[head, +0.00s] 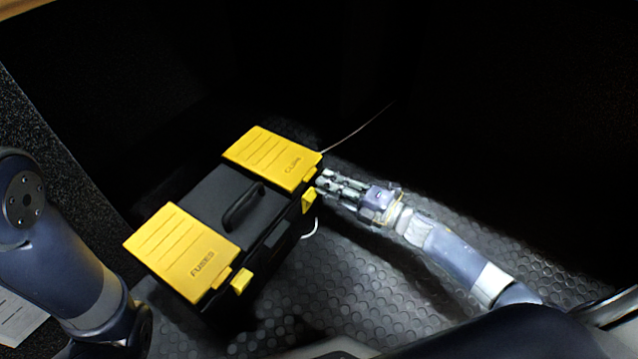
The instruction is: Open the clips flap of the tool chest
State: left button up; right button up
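The tool chest (203,202) is black and stands on the floor left of centre, with a black handle (243,206) on top. Its yellow clips flap (262,155) is at the far end and lies flat, closed. A yellow fuses flap (178,250) at the near end is closed too. A yellow latch (308,200) sits below the clips flap's front edge. My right gripper (322,181) is at that edge, just above the latch; I cannot tell whether it touches. Its fingers are too small and close together to read. My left gripper is out of view; only my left arm shows.
The studded rubber floor (390,290) is clear in front and to the right of the chest. A thin white cable (358,131) runs behind the chest. A dark speckled panel (60,150) stands at the left. The back is very dark.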

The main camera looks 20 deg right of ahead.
jog(key=x, duration=0.3)
jog(key=shift+b, duration=0.4)
jog(key=shift+c, duration=0.5)
grip_shut()
